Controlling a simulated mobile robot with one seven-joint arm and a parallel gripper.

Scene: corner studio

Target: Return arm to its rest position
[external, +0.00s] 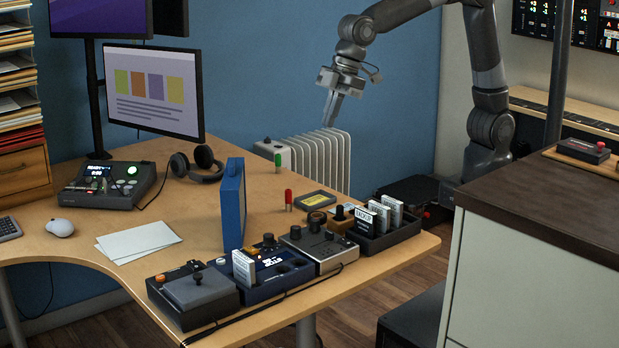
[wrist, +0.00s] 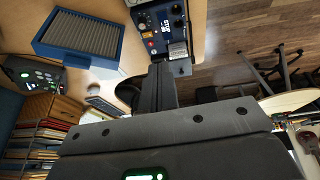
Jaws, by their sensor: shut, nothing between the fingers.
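My gripper (external: 331,108) is shut with nothing in it. In the external view it hangs in the air, pointing down, above the back of the desk and in front of the white radiator. My arm (external: 481,62) rises from the right and bends over at the top. In the wrist view my gripper's fingers (wrist: 162,88) are together at the middle. They show no object between them. My gripper is apart from everything on the desk (external: 378,262).
A dark-topped cabinet (external: 560,202) stands at right. Monitors (external: 153,88) stand at left.

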